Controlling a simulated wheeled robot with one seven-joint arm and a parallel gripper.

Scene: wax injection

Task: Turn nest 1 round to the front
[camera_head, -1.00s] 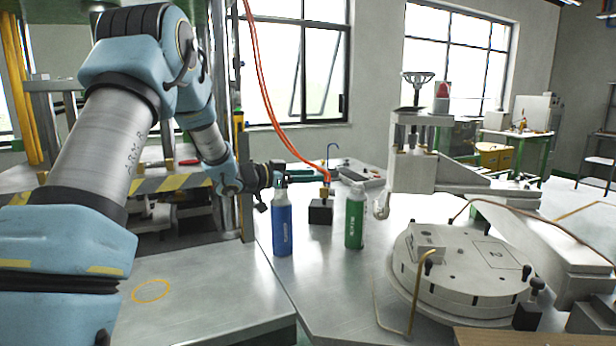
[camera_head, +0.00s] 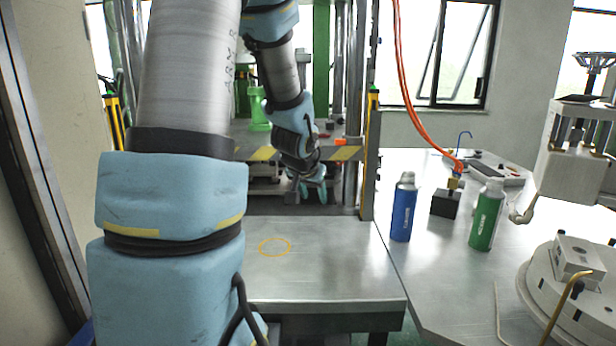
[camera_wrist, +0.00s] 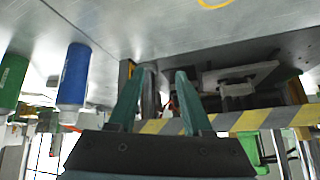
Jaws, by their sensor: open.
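The round turntable (camera_head: 533,292) is at the right edge in the head view and is cut off by the frame. A pale block (camera_head: 578,256) sits on top of it, and a brass bent rod (camera_head: 562,312) stands in front of it. I cannot tell which nest faces the front; no number is readable. My gripper (camera_head: 312,192) is at the striped bar of the press, far left of the turntable. In the wrist view my gripper (camera_wrist: 164,75) has its two green fingers apart, with nothing between them. The turntable is not in the wrist view.
A blue bottle (camera_head: 403,210) and a green bottle (camera_head: 486,216) stand on the metal table, with a black block (camera_head: 445,204) behind. The yellow-black striped bar (camera_head: 340,153) crosses the press near my gripper. The plate with a yellow ring (camera_head: 330,275) is otherwise clear.

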